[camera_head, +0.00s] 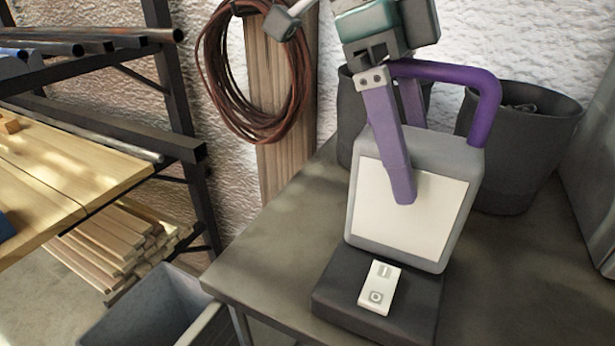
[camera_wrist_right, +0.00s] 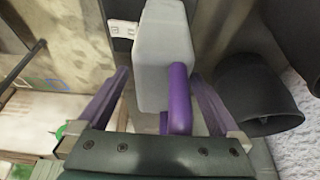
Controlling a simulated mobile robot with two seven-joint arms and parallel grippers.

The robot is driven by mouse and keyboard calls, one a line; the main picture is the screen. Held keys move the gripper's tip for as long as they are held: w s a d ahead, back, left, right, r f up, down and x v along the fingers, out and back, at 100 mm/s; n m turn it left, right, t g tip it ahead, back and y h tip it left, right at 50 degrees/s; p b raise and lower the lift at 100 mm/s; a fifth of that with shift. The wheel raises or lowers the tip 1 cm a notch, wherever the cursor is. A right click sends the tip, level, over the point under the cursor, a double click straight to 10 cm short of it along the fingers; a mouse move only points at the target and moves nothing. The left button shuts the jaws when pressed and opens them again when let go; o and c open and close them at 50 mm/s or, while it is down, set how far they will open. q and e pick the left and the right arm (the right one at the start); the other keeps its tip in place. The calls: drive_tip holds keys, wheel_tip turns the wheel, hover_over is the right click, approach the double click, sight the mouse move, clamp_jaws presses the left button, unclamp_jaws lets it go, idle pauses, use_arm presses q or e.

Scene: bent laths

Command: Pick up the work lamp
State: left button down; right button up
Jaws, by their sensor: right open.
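The work lamp (camera_head: 412,205) stands upright on the grey table, with a grey housing, a pale front panel and a purple handle (camera_head: 487,110) arching from its top to the right. Its dark base (camera_head: 335,300) carries a white switch plate (camera_head: 379,288). My right gripper (camera_head: 408,160) is open, with purple fingers reaching down at the lamp's top. One finger crosses in front of the pale panel. In the right wrist view, the handle (camera_wrist_right: 180,95) lies between the two spread fingers (camera_wrist_right: 160,95). No contact is clear. My left gripper is not in view.
Dark buckets (camera_head: 520,150) stand behind the lamp, close on its right and left. The table's front left (camera_head: 265,270) is clear. A rack with pipes (camera_head: 90,40) and wooden boards (camera_head: 60,180) is at the left. A coiled red-brown cable (camera_head: 215,75) hangs on the wall post.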

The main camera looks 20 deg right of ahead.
clamp_jaws()
idle(0.8)
drive_tip(key=shift+r, duration=0.15)
